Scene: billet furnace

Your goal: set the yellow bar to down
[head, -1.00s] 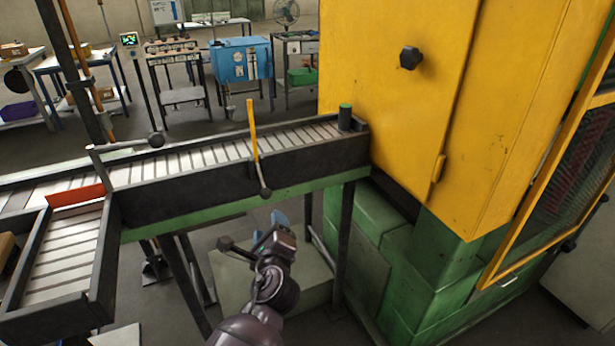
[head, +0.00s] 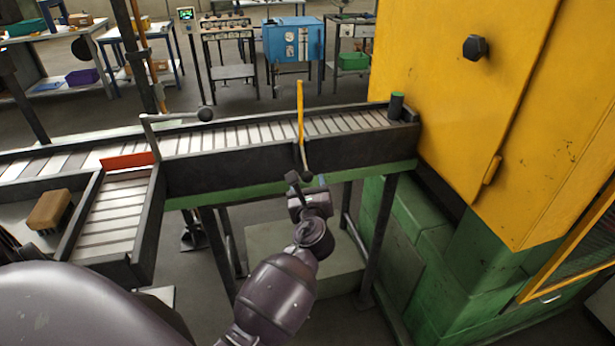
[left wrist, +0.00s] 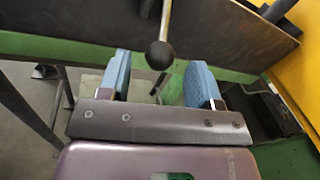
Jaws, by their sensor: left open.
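The yellow bar (head: 300,112) stands upright at the front side of the roller conveyor. In the left wrist view the lever's knob (left wrist: 160,55) lies between my blue fingertips in the picture, with space on both sides. My left gripper (head: 306,186) is open just below and in front of the knob in the head view; it also shows in the left wrist view (left wrist: 160,80). My right gripper is not in view.
The conveyor's dark side rail (head: 235,168) runs behind the lever. A yellow furnace cabinet (head: 450,110) on green blocks (head: 470,255) stands to the right. Conveyor legs flank the space below.

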